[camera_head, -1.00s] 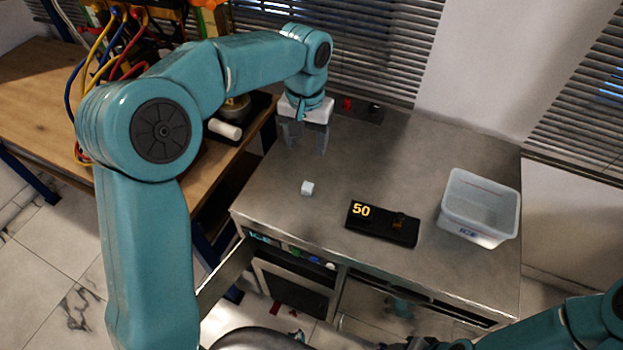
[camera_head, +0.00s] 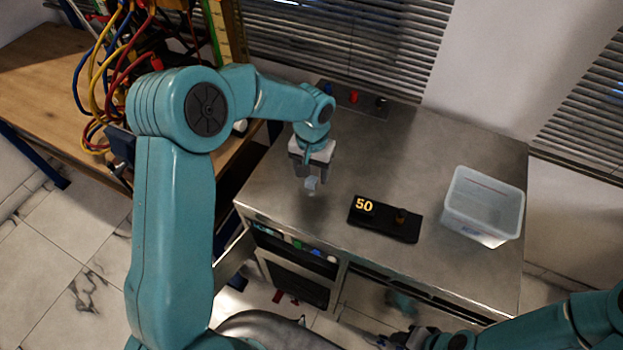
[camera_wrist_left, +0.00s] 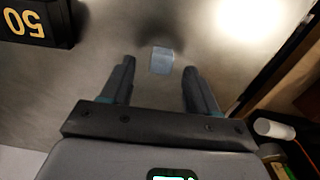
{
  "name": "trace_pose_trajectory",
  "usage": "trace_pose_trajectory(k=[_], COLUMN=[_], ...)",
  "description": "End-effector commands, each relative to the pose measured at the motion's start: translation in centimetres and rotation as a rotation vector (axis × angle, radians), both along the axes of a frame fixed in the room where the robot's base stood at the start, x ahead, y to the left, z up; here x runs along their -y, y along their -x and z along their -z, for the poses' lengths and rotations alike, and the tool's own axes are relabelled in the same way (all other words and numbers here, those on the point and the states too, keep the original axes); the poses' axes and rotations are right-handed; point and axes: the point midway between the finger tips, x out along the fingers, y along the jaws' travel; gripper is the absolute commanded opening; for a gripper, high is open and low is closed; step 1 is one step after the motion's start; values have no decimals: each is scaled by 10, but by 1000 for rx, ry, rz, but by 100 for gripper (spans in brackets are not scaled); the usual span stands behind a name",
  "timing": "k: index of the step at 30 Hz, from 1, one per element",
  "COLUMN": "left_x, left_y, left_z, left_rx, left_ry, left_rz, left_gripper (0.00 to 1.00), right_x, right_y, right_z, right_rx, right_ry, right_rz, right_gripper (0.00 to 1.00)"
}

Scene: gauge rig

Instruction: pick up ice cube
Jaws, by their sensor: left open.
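The ice cube (camera_head: 311,184) is a small pale blue block on the grey metal worktop. In the head view it shows just below my left gripper (camera_head: 310,178), partly covered by the fingers. In the left wrist view the ice cube (camera_wrist_left: 162,61) lies on the worktop, a little beyond the fingertips and between their lines. My left gripper (camera_wrist_left: 158,72) is open and empty, its two fingers pointing down.
A black display block reading 50 (camera_head: 384,219) sits right of the cube; it also shows in the left wrist view (camera_wrist_left: 38,22). A clear plastic bin (camera_head: 483,206) stands at the worktop's right. A wooden bench (camera_head: 42,75) with cables is at left.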

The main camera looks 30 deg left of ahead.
Motion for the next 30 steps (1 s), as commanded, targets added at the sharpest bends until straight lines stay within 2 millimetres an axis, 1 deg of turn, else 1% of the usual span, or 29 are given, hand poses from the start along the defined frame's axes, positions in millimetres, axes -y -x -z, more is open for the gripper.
trace_pose_trajectory(k=[1,3,6,13,14,15,17,18,19,27,30], left_x=[-2,-2,-2,-2,-2,-2,-2,-2,-2,-2,-2], left_y=[0,0,-1,-2,-2,-2,-2,-2,-2,-2,-2], left_z=[7,18,27,30,29,29,29,29,29,29,25], left_rx=[-6,-5,-2,0,0,0,0,0,0,0,1], left_ry=[0,1,0,1,1,1,1,1,1,1,0], left_rz=[-1,-1,0,0,0,0,0,0,0,0,-1], left_gripper=[60,60,60,60,53,40,20,8,0,0,0], right_x=[0,0,0,0,0,0,0,0,0,0,0], right_y=[0,0,0,0,0,0,0,0,0,0,0], right_z=[-6,-7,-8,-7,-7,-7,-7,-7,-7,-7,-6], right_rx=[0,1,1,0,0,0,0,1,0,0,0], right_ry=[0,0,0,0,0,0,0,0,0,0,0], right_rz=[0,0,0,0,0,0,0,0,0,0,0], right_gripper=[43,43,43,43,43,43,43,43,43,43,43])
